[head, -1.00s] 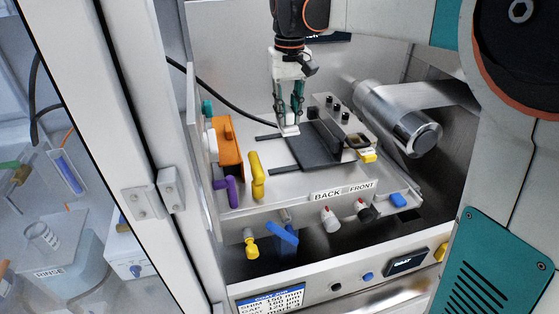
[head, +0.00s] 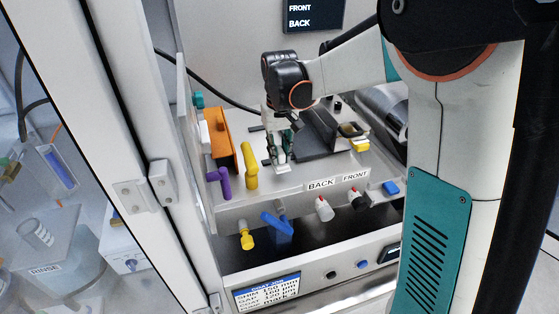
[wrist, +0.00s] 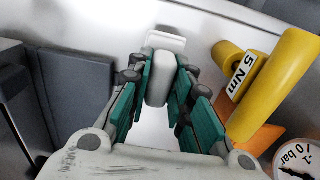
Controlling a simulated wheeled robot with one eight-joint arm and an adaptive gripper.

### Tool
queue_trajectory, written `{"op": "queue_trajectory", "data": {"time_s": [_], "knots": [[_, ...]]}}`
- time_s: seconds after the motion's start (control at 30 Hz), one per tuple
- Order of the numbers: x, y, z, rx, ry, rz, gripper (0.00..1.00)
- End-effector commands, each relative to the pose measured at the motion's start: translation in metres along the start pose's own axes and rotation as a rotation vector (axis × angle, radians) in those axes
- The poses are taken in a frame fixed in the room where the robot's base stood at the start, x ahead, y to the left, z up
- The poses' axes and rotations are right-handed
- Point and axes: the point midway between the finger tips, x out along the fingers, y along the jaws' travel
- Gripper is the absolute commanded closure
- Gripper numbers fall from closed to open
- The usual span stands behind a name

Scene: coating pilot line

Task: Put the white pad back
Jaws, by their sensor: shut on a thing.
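My gripper (head: 277,160) points down over the grey metal deck (head: 315,178), near the yellow handle. In the wrist view its teal-lined fingers (wrist: 160,95) are shut on the white pad (wrist: 158,88), a narrow pale block with a wider end (wrist: 165,42) past the fingertips. In the head view only a small pale bit shows at the fingertips. Whether the pad touches the deck is hard to tell.
The yellow handle (head: 251,165), marked 5 Nm in the wrist view (wrist: 290,75), stands close beside my gripper. The orange block (head: 217,137) and purple handle (head: 220,184) are left. The dark plate (head: 318,135) lies right.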

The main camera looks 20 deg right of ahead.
Motion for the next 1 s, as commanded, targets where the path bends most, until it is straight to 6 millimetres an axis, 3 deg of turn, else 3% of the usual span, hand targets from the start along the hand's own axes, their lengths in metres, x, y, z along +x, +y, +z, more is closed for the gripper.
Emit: {"op": "queue_trajectory", "data": {"time_s": [0.27,0.6,0.63,0.7,1.0], "knots": [[0.033,0.0,0.0,0.0,0.0,0.0,0.99],[0.037,0.0,0.0,0.0,0.0,0.0,0.99],[0.036,0.0,0.0,0.0,0.0,0.0,0.74],[0.036,0.0,0.0,0.0,0.0,0.0,0.6],[0.036,0.0,0.0,0.0,0.0,0.0,0.6]]}}
